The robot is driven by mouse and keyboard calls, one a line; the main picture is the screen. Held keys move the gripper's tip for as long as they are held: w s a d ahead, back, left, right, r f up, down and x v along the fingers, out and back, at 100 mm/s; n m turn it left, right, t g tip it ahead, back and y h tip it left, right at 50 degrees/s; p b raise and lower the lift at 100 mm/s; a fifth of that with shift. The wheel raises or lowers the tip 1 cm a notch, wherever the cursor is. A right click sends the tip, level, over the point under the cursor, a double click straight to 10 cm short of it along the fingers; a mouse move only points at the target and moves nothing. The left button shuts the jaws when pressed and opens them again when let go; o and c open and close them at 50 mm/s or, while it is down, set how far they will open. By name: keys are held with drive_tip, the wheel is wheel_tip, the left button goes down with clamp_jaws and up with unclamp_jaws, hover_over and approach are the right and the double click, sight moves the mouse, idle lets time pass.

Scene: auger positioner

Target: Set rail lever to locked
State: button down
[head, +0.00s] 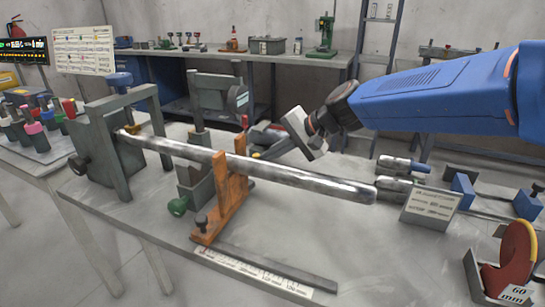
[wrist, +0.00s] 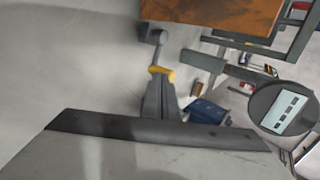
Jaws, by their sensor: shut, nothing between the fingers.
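My gripper (head: 307,132) hangs at the end of the blue arm, above and behind the long metal shaft (head: 290,178) in the head view. It is shut and empty. A dark grey bar with a yellow tip (head: 257,155) lies behind the shaft, below and left of the gripper; it may be the rail lever, but I cannot tell for sure. A grey piece with a yellow band (wrist: 162,71) shows in the wrist view, apart from the dark bar edge in front. No locked or unlocked marking is readable. The gripper touches nothing that I can see.
A grey block frame (head: 105,145) stands at the left. A sign plate (head: 430,208) and a red disc (head: 517,258) are at the right.

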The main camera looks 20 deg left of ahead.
drive_tip(key=shift+w+a+n, duration=0.2)
drive_tip(key=shift+w+n, duration=0.05)
drive_tip(key=shift+n, duration=0.05)
drive_tip(key=shift+w+a, duration=0.2)
drive_tip(key=shift+a, duration=0.2)
drive_tip(key=shift+w, duration=0.1)
